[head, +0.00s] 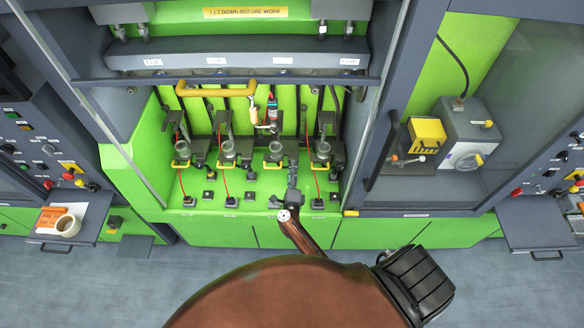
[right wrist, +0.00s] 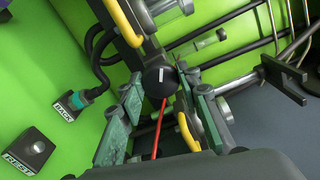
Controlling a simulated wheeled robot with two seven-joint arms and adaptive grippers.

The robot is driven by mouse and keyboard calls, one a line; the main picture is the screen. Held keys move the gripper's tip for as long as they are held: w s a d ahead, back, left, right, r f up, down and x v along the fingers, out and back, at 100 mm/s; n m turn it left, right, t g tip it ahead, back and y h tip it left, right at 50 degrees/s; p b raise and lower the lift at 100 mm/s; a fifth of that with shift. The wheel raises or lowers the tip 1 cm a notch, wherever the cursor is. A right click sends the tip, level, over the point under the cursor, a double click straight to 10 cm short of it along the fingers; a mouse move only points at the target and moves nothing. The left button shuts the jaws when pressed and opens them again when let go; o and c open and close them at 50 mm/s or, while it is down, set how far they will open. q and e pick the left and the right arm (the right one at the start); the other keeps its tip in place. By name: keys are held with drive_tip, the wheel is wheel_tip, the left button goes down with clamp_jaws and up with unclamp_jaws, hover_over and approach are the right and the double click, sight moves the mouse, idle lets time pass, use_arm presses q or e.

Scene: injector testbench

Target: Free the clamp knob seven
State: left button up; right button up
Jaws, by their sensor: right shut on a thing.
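A black round knob (right wrist: 160,78) with a white pointer line shows in the right wrist view, between the green-padded fingers of my right gripper (right wrist: 163,92). The fingers are closed on it. A red line runs down from under the knob. In the head view my right gripper (head: 293,172) reaches into the green bench, just right of the third clamp station (head: 275,150) from the left. The knob is hidden there by the gripper. My left gripper is not in view.
Similar stations with yellow handles (head: 182,148) stand in a row on the green bench. A yellow bar (head: 216,91) hangs above them.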

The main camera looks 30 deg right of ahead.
drive_tip(key=shift+w+a+n+p, duration=0.15)
drive_tip(key=shift+n+p, duration=0.6)
drive_tip(key=shift+n, duration=0.85)
drive_tip(key=o, duration=0.9)
drive_tip(key=shift+f, duration=0.1)
